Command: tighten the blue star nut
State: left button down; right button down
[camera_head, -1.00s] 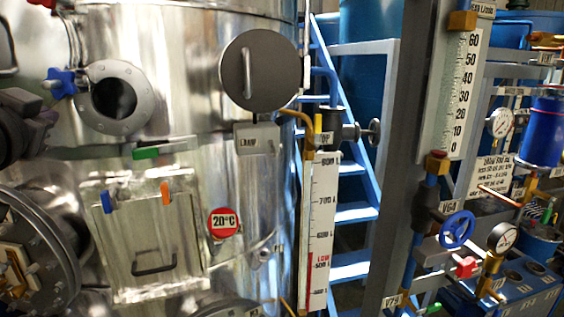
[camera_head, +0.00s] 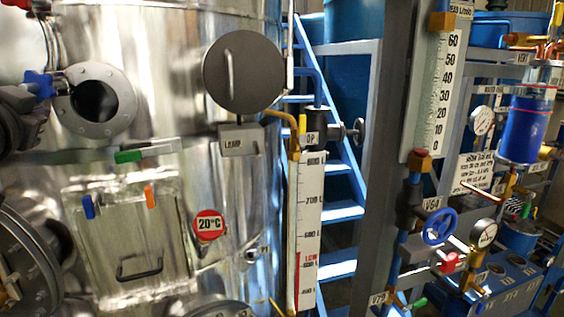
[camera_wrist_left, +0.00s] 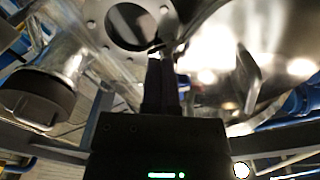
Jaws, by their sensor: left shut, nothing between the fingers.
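The blue star nut (camera_head: 38,85) sits on the left side of the round sight-port flange (camera_head: 97,100) on the steel vessel, in the head view. My left gripper (camera_head: 42,106) is dark and comes in from the left edge, just below the nut; I cannot tell whether it touches it. In the left wrist view the black fingers (camera_wrist_left: 162,82) are shut together and hold nothing, pointing at the flange (camera_wrist_left: 125,28). The nut is not clearly visible there; a small blue patch shows beside the fingers. My right gripper is not in view.
A round hatch cover with a handle (camera_head: 243,72) stands out right of the flange. Blue stairs (camera_head: 340,212) and piping lie farther right.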

pick_arm(q)
jog(key=shift+s+a+r, duration=0.2)
jog(key=shift+a+r, duration=0.15)
jog(key=shift+a, duration=0.3)
jog(key=shift+s+a+r, duration=0.1)
jog(key=shift+a+r, duration=0.2)
jog(key=shift+a, duration=0.1)
jog(key=shift+s+a+r, duration=0.1)
jog(key=shift+a+r, duration=0.1)
dwell(0.5)
jog(key=b+v, duration=0.1)
jog(key=v, duration=0.1)
jog(key=b+v, duration=0.1)
jog(key=v, duration=0.3)
jog(key=shift+a+f+b, duration=0.25)
jog(key=shift+a+b, duration=0.05)
jog(key=shift+b, duration=0.1)
